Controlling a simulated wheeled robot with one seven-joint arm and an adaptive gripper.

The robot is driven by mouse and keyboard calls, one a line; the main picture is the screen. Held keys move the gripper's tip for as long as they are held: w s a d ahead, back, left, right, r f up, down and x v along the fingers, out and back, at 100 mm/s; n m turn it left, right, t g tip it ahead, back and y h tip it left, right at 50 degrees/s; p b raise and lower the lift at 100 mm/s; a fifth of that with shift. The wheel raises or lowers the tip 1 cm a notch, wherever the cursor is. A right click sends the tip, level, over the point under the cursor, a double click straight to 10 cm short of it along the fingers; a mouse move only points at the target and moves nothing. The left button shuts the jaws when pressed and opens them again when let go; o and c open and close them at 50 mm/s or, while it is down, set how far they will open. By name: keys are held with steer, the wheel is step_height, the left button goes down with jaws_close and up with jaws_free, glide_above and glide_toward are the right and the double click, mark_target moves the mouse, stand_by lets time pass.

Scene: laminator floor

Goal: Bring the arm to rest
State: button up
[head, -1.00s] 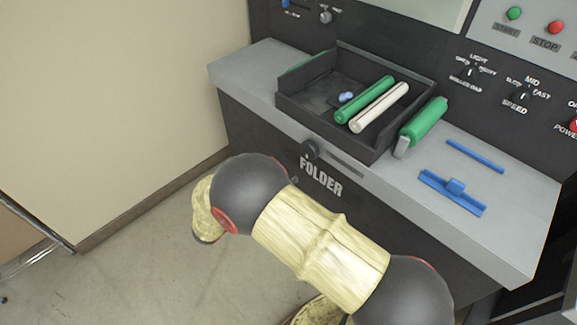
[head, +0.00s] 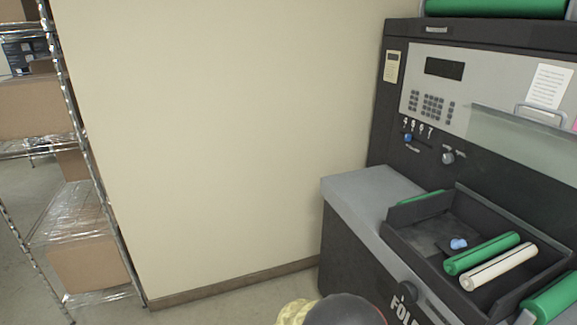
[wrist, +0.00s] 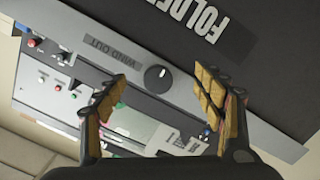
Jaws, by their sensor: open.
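My arm shows only as a dark rounded joint with a pale yellow cover at the bottom of the head view. My gripper (wrist: 157,105) is in the wrist view with its two yellow-padded fingers spread apart and nothing between them. Beyond the fingers, the wrist view shows the machine's dark front with the FOLDER lettering (wrist: 205,25) and a round black knob (wrist: 158,77), tilted in the picture. The gripper itself is out of the head view.
The laminator (head: 455,60) stands at the right. Its tray (head: 400,232) holds a green roller (head: 482,254), a white roller (head: 499,267) and a small blue piece (head: 458,244). A wire shelf with boxes (head: 90,255) stands at the left. Bare wall (head: 220,140) lies between them.

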steer(key=s+f+n+g+y, duration=0.1)
steer(key=s+f+n+g, duration=0.1)
steer(key=s+f+n, duration=0.15)
steer(key=s+a+r+n+g+y+p, duration=0.25)
steer(key=s+r+n+g+y, duration=0.4)
steer(key=s, duration=0.55)
steer(key=s+r+t+y+p, duration=0.1)
steer(key=s+r+t+y, duration=0.1)
steer(key=r, duration=0.7)
steer(key=s+a+r+m+t+y+p, duration=0.1)
steer(key=s+r+t+y+p, duration=0.1)
steer(key=r, duration=0.6)
steer(key=s+r+m+t+y+p, duration=0.1)
steer(key=r+t+y, duration=0.3)
steer(key=r, duration=0.5)
steer(key=shift+s+a+r+t+p, duration=0.3)
steer(key=shift+s+t, duration=0.1)
steer(key=shift+t, duration=0.15)
